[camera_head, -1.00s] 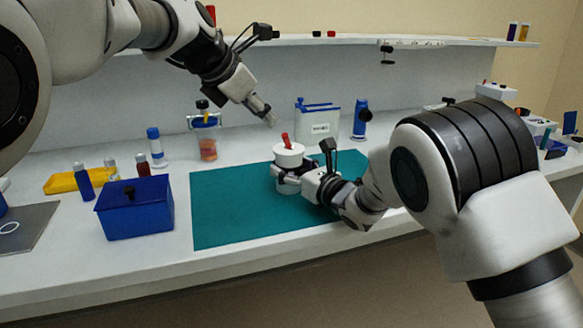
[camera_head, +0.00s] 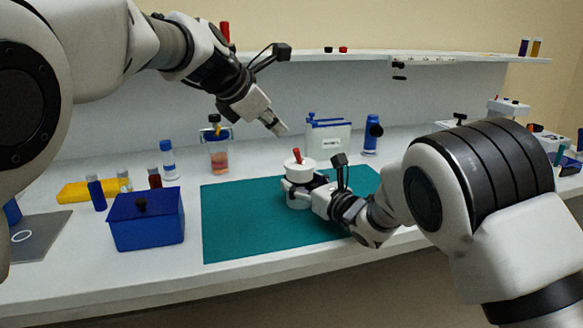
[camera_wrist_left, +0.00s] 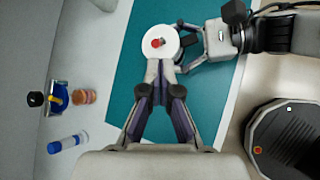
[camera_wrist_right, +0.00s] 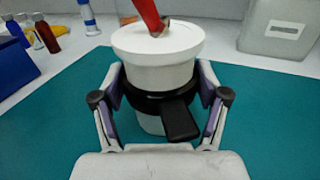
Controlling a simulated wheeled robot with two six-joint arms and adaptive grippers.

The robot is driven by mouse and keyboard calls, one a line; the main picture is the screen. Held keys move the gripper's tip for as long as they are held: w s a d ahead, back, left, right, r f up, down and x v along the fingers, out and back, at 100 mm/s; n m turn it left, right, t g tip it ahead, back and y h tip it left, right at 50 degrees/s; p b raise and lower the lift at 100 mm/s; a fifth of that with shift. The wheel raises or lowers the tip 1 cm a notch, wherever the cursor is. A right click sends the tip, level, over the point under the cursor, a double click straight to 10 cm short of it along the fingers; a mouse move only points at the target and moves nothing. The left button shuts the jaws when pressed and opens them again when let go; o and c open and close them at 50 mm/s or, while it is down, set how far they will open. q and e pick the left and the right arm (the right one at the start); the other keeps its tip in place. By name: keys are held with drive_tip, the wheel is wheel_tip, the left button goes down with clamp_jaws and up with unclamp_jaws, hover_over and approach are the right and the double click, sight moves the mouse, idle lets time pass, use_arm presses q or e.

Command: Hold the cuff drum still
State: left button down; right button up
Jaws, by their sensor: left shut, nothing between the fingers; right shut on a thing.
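The cuff drum (camera_head: 301,170) is a white cylinder with a wider white lid, a black band and a red piece on top. It stands upright on the teal mat (camera_head: 232,225). My right gripper (camera_head: 291,190) is shut on the drum, its fingers on either side at the black band, as the right wrist view (camera_wrist_right: 158,105) shows. My left gripper (camera_head: 280,130) is shut and empty, above and slightly left of the drum. In the left wrist view the drum's lid (camera_wrist_left: 168,46) lies just beyond its closed fingertips (camera_wrist_left: 160,66). The drum's far side is hidden.
A blue box (camera_head: 147,222) stands left of the mat, with several small bottles and a yellow tray (camera_head: 88,191) behind it. A jar (camera_head: 218,158), a pale container (camera_head: 328,138) and a blue bottle (camera_head: 371,135) stand behind the mat. The mat's left half is clear.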

drive_tip(key=shift+d, duration=0.1)
drive_tip(key=shift+a, duration=0.2)
use_arm(q)
drive_tip(key=s+a+f+n+t+h, duration=0.2)
drive_tip(key=s+a+f+n+h, duration=0.1)
drive_tip(key=a, duration=0.5)
wheel_tip(320, 180, down, 3)
drive_tip(key=shift+s+a+r+h, duration=0.15)
drive_tip(key=shift+s+h, duration=0.35)
drive_tip(key=shift+s, duration=0.3)
use_arm(e)
drive_tip(key=shift+d, duration=0.15)
use_arm(q)
drive_tip(key=shift+w, duration=0.1)
